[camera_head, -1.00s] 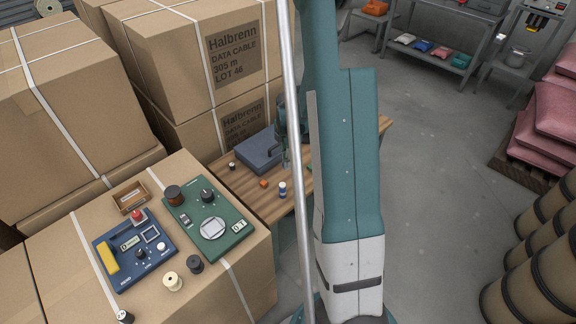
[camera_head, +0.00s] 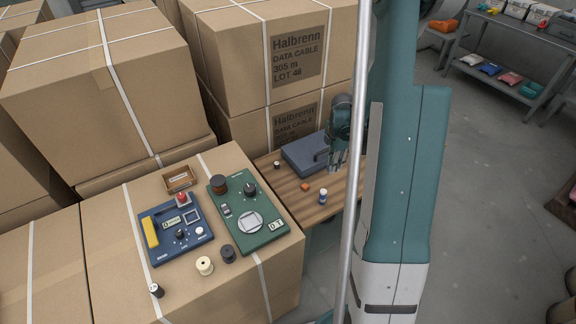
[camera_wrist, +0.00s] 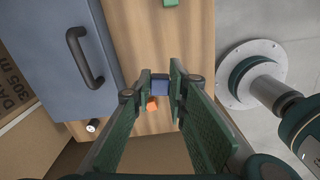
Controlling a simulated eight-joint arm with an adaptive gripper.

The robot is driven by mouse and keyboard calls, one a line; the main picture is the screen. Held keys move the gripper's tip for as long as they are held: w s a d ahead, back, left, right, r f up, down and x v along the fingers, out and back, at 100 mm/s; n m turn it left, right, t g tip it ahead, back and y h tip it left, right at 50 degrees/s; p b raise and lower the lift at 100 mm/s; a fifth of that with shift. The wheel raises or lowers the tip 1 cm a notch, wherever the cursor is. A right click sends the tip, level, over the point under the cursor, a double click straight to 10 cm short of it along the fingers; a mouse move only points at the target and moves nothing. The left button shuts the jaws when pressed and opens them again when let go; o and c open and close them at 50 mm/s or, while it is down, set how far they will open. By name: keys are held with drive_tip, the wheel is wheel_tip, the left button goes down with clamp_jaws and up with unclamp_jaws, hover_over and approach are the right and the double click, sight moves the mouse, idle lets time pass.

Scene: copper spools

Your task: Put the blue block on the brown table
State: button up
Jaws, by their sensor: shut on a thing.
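The blue block (camera_wrist: 160,87) is between my fingertips in the wrist view, with the wooden surface of the brown table (camera_wrist: 148,40) behind it. My gripper (camera_wrist: 160,82) is shut on the block. I cannot tell whether the block touches the table or hangs above it. In the head view my gripper (camera_head: 338,165) points down over the brown table (camera_head: 292,190), beside the blue-grey case. The block cannot be made out there.
The blue-grey case (camera_head: 303,154) stands on the table. An orange block (camera_wrist: 152,104), a small spool (camera_wrist: 92,125) and a green block (camera_wrist: 170,2) lie near. A blue-and-white cylinder (camera_head: 323,195) stands at the table's front. Cartons (camera_head: 275,275) with control boxes stand left.

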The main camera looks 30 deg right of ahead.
idle(0.4)
wheel_tip(320, 180, up, 23)
drive_tip(key=w+a+n+p, duration=0.1)
drive_tip(key=w+a+n, duration=0.1)
drive_tip(key=w+a, duration=0.75)
drive_tip(key=w+a+n+p, duration=0.2)
drive_tip(key=w+a, duration=0.2)
drive_tip(key=a, duration=1.1)
drive_tip(key=w+a+n+p, duration=0.1)
drive_tip(key=w+a+n, duration=0.1)
drive_tip(key=w+a, duration=0.75)
drive_tip(key=s+a+n+p, duration=0.2)
drive_tip(key=a+n, duration=0.1)
drive_tip(key=a, duration=1.7)
drive_tip(key=s+a+n+p, duration=0.1)
drive_tip(key=s+a+n, duration=0.1)
drive_tip(key=a, duration=1.8)
drive_tip(key=f, duration=0.4)
drive_tip(key=shift+s+a+f, duration=0.1)
drive_tip(key=shift+a+f, duration=0.1)
drive_tip(key=shift+f, duration=0.2)
